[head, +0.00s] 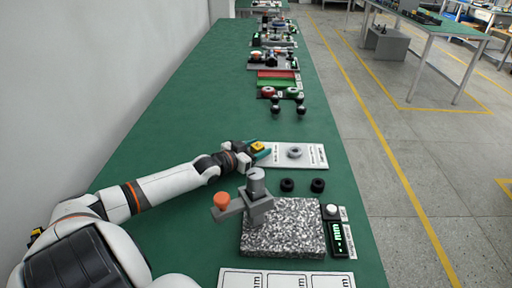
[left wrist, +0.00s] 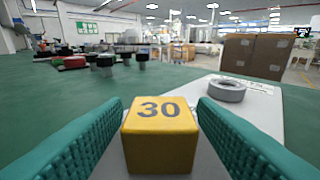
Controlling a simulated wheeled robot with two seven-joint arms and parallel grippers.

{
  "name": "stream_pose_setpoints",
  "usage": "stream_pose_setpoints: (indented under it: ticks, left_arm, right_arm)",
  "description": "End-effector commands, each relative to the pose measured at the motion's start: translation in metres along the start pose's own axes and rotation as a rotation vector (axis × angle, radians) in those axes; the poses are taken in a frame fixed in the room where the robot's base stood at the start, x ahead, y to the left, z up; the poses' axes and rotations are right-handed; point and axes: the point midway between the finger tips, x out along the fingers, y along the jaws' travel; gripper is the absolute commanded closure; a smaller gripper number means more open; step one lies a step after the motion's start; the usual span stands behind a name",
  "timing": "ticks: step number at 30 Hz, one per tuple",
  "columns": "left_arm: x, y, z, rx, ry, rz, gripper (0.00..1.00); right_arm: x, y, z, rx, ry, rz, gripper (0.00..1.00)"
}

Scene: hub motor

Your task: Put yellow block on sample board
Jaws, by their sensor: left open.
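The yellow block (head: 257,147), marked 30 on top in the left wrist view (left wrist: 160,135), sits at the left end of the white sample board (head: 318,155). The board also shows in the left wrist view (left wrist: 262,108), with a grey ring (left wrist: 227,90) standing on it to the right of the block. My left gripper (head: 258,151) is open, with its teal fingers on either side of the block and narrow gaps visible beside it. The block's underside is hidden, so I cannot tell exactly how it rests. My right gripper is not in view.
A speckled stone stand (head: 283,228) with a grey post and orange knob is nearer than the board. Two black rings (head: 302,185) lie between them. A small display (head: 339,238) is at right. Dark knobs (head: 300,108) and red-green trays (head: 278,80) stand farther back. Green table left is clear.

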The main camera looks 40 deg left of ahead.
Motion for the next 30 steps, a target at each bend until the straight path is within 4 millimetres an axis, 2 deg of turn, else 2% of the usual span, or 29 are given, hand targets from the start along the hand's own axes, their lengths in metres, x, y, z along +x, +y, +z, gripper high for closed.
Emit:
stream_pose_setpoints:
  ticks: [4, 8, 24, 30]
  left_arm:
    - [-0.004, 0.000, 0.001, -0.001, 0.001, -0.001, 0.47]
    - [-0.017, 0.000, 0.000, -0.001, 0.003, -0.001, 0.47]
    - [-0.098, 0.000, 0.001, -0.002, 0.004, 0.001, 0.47]
    - [-0.116, 0.000, 0.001, -0.001, 0.001, 0.001, 0.47]
  right_arm:
    - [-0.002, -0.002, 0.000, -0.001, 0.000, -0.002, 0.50]
    - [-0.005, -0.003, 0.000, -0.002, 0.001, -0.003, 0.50]
    - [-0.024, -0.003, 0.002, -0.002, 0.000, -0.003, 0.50]
    - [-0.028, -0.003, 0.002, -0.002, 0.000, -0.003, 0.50]
